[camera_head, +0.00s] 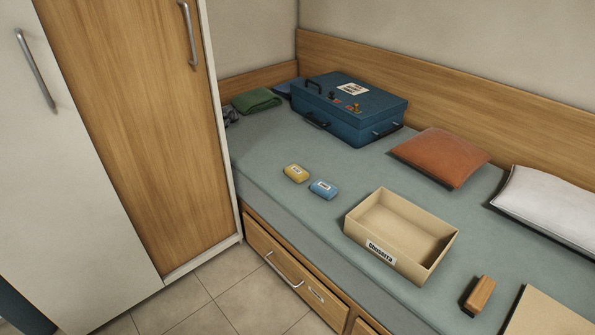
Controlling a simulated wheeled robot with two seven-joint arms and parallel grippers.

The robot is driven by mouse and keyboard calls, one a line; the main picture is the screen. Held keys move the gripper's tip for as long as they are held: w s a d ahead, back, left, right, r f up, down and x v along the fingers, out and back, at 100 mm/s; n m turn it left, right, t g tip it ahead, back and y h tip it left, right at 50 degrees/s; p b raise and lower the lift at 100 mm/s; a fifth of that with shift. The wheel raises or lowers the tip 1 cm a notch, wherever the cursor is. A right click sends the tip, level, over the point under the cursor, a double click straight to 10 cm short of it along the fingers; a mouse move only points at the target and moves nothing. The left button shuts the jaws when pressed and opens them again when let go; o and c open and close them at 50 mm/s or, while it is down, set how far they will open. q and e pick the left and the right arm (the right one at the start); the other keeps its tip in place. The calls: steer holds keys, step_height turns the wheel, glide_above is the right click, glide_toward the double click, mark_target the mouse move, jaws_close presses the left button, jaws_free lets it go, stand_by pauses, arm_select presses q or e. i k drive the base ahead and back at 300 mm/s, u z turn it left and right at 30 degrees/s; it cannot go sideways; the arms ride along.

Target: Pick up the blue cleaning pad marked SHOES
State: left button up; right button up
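A small blue pad (323,189) with a white label lies flat on the grey-green bed cover, near its front edge. The label is too small to read. A similar yellow pad (296,173) with a white label lies just to its left and slightly farther back, a small gap apart. Neither of my grippers shows in the head view.
An open, empty beige box (377,252) stands right of the pads, with a wooden brush-like block (478,294) beyond it. A blue case (350,106) and an orange cushion (441,157) lie behind. A tall wardrobe (137,110) stands at left. The cover around the pads is clear.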

mark_target(326, 191)
steer(key=k, duration=0.1)
steer(key=u, duration=2)
steer(key=i, duration=0.15)
steer(key=z, duration=1)
steer(key=i, duration=1.25)
steer(key=z, duration=0.35)
